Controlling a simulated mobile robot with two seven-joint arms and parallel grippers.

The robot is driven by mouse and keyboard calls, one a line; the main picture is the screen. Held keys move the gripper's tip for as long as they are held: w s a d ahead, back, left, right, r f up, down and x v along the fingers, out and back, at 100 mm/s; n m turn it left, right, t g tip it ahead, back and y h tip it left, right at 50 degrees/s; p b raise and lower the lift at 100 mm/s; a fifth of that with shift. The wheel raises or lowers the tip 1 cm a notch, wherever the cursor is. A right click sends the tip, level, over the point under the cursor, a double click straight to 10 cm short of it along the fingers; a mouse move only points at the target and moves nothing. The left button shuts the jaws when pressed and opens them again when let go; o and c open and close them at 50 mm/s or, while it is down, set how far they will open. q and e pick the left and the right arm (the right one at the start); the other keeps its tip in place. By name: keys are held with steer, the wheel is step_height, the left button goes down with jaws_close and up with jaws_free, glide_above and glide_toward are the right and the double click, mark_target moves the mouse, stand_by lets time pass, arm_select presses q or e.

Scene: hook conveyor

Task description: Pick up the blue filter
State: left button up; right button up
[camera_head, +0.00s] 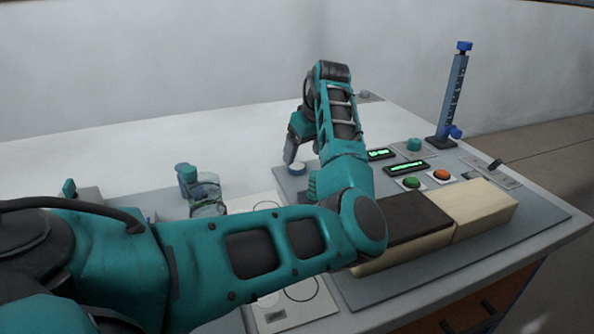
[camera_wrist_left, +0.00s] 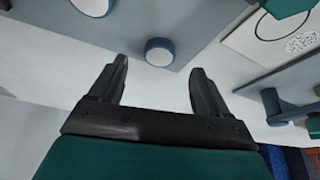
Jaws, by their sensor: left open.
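A small round piece with a white top and a blue rim, which looks like the blue filter (camera_head: 297,168), sits on the grey panel in the head view. In the left wrist view the filter (camera_wrist_left: 159,52) lies ahead, between the lines of the two fingertips. My left gripper (camera_head: 292,152) points down just above and beside it. The left gripper (camera_wrist_left: 160,67) is open, with nothing between its fingers. I cannot tell how large the gap to the filter is. My right gripper is in neither view.
A second white disc with a blue rim (camera_wrist_left: 92,4) shows at the wrist view's top edge. A blue cylinder (camera_head: 187,176) and clear jar (camera_head: 207,196) stand left.

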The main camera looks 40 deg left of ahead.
mark_target(299, 167)
arm_select(q)
steer(key=b+x, duration=0.1)
steer(key=x, duration=0.3)
steer(key=shift+f, duration=0.35)
steer(key=c, duration=1.1)
steer(key=shift+r, duration=0.1)
